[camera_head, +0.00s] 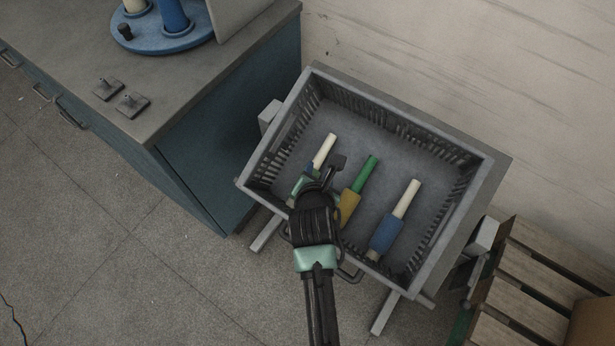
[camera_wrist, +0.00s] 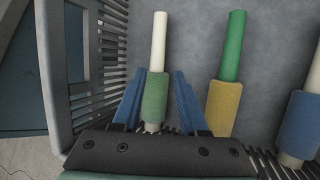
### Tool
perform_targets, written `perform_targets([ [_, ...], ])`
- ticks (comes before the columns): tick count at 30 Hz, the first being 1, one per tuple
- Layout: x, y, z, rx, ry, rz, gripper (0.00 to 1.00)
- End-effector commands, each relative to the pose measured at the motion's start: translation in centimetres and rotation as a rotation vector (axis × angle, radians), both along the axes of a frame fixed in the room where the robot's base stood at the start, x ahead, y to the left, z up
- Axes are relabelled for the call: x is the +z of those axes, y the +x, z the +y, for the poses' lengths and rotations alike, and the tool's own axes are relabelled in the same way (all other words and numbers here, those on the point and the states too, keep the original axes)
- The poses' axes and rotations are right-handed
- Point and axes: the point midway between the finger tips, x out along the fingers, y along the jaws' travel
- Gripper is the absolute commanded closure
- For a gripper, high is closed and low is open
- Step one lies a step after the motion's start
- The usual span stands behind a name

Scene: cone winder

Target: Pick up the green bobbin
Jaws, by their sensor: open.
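The bobbin with green winding on a white tube (camera_wrist: 155,98) lies at the left of the grey crate (camera_head: 476,185). In the head view, its white tube end (camera_head: 325,149) shows beyond my gripper (camera_head: 319,172), which hides much of the rest. In the wrist view, my gripper (camera_wrist: 158,75) is open, with one blue finger on each side of the green winding. I cannot tell whether the fingers touch it. A bobbin with yellow winding on a green tube (camera_wrist: 224,105) lies just to the right.
A bobbin with blue winding on a white tube (camera_head: 385,234) lies further right in the crate. The crate's slatted left wall (camera_wrist: 85,60) is close to my gripper. A counter (camera_head: 165,75) stands at left and a wooden pallet (camera_head: 535,265) at lower right. The crate floor beyond the bobbins is bare.

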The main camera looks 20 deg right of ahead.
Motion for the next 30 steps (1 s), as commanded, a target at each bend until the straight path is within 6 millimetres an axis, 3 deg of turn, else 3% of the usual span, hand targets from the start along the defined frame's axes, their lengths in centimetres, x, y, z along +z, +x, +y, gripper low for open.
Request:
perform_targets([
  [8,-1.0,1.3,-0.5,-0.001,0.001,-0.001,0.57],
  [18,-3.4,4.4,-1.8,0.000,0.001,-0.003,0.57],
  [29,-3.8,4.8,-1.9,-0.001,0.001,-0.002,0.57],
  [30,-3.8,4.7,-1.9,-0.001,0.001,-0.002,0.65],
])
